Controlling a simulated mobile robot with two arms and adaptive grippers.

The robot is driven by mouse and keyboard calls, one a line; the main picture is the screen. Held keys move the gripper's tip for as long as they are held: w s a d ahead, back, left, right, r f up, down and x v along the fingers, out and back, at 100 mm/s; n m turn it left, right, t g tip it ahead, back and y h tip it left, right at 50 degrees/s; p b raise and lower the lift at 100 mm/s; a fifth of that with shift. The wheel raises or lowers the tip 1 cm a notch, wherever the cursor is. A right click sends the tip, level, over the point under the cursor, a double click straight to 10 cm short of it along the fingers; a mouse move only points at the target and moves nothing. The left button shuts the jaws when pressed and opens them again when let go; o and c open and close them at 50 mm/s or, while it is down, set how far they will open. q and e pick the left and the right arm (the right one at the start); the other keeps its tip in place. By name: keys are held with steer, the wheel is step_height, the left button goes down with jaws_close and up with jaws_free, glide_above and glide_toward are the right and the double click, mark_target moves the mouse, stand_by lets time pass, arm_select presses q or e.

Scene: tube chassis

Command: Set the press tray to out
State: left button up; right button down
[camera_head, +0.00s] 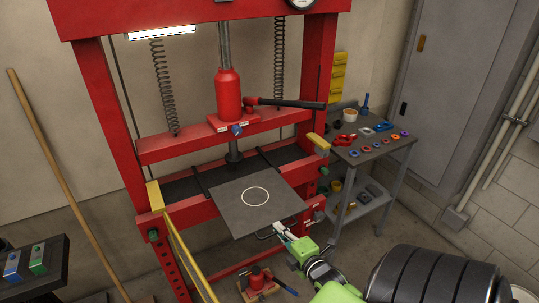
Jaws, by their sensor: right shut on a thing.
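The press tray (232,215) is a flat grey plate with a white circle on it. It lies level under the red press's ram and juts out past the front beam. A thin wire handle (264,237) shows below its front edge. My right gripper (281,229) is at that front edge, shut on the tray handle. The fingertips are small here and partly hidden by the tray. My left gripper is not in view.
The red press frame (98,105) has a bottle jack (229,95) above the tray. A tool cart (385,150) stands at right, a wooden pole (62,175) at left. A small red jack (257,281) is on the floor below the tray. A yellow rail (187,258) slants down at front left.

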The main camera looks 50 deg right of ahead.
steer(key=s, duration=0.1)
steer(key=s+a, duration=0.1)
steer(key=s, duration=0.1)
steer(key=shift+s+a+f+p, duration=0.1)
steer(key=shift+s+f+p, duration=0.1)
steer(key=shift+s+p, duration=0.15)
steer(key=c, duration=2.2)
jaws_free()
steer(key=shift+s+r, duration=0.1)
steer(key=shift+r, duration=0.05)
steer(key=v, duration=1.2)
